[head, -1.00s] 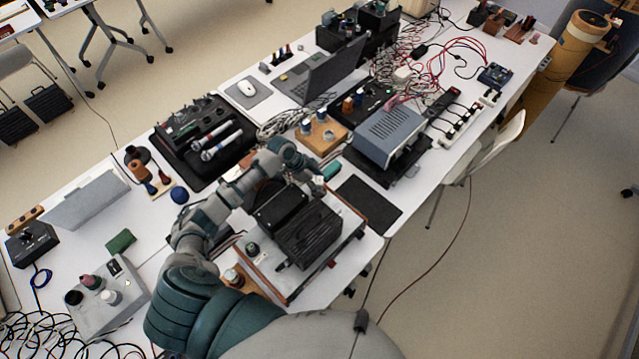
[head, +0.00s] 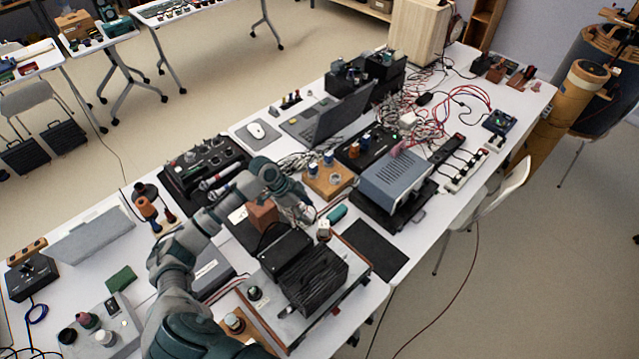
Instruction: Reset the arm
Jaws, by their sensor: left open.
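My left arm (head: 172,262) comes up from the lower left, bends at the elbow and reaches right over the white table (head: 440,222). My left gripper (head: 302,210) is open and seems empty. It points down and right, above the table near a small reddish-brown block (head: 262,216) and behind the black ribbed boxes (head: 312,278) on a framed tray. Its fingertips are small in the picture, so contact with anything cannot be told. My right gripper is not in view.
A wooden block with knobs (head: 328,180) and a grey-blue instrument (head: 398,180) stand right of the gripper. A black mixer with microphones (head: 205,170) lies behind the arm. A laptop (head: 335,120) and tangled cables are farther back. A black mat (head: 368,250) is bare.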

